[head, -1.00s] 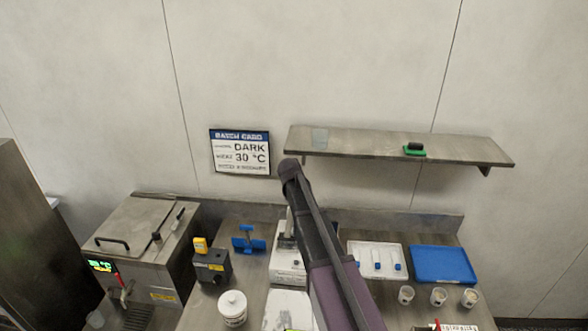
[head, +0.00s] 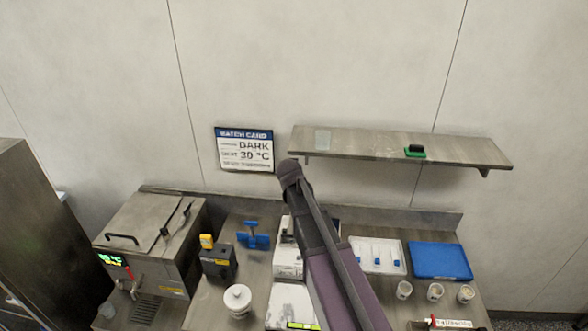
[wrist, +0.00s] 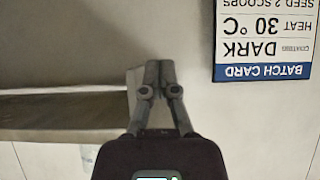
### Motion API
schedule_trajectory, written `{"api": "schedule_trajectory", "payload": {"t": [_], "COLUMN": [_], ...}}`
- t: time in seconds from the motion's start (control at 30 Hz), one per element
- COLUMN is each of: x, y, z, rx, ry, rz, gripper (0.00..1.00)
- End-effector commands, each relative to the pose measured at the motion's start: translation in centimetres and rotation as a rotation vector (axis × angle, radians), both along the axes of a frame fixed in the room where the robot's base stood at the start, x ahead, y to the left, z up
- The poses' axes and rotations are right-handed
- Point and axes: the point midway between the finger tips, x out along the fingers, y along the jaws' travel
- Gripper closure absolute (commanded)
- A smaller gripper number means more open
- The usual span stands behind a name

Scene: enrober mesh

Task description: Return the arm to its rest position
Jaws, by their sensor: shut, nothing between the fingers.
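My arm (head: 335,265), purple and dark grey, reaches up from the bottom of the head view across the middle of the counter. Its far end stands in front of the wall, just left of the shelf. In the wrist view my gripper (wrist: 152,72) has its two dark fingertips together with nothing between them. It is in front of the wall, beside the batch card (wrist: 263,40), which appears upside down there. The fingers are not clearly visible in the head view.
A wall shelf (head: 460,150) with a green-based item (head: 414,152) is right of my arm's end. Below are a steel machine (head: 125,238), a white jar (head: 238,300), a blue tray (head: 440,262), a white tray (head: 355,250) and several small cups. The wall above is clear.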

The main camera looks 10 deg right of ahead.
Motion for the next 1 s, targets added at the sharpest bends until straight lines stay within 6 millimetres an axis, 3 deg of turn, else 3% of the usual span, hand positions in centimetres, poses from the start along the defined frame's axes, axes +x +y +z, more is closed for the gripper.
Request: {"api": "schedule_trajectory", "payload": {"t": [0.4,0.57,0.77,1.0], "x": [-0.1,-1.1,-4.4,-10.8], "y": [0.1,-0.1,-0.7,-1.2], "z": [0.0,-1.3,-5.4,-12.2], "rx": [0.0,-0.002,-0.001,0.012], "ry": [0.0,0.03,0.136,0.34], "rz": [0.001,-0.002,-0.007,0.011], "gripper": [1.0,1.0,1.0,1.0]}}
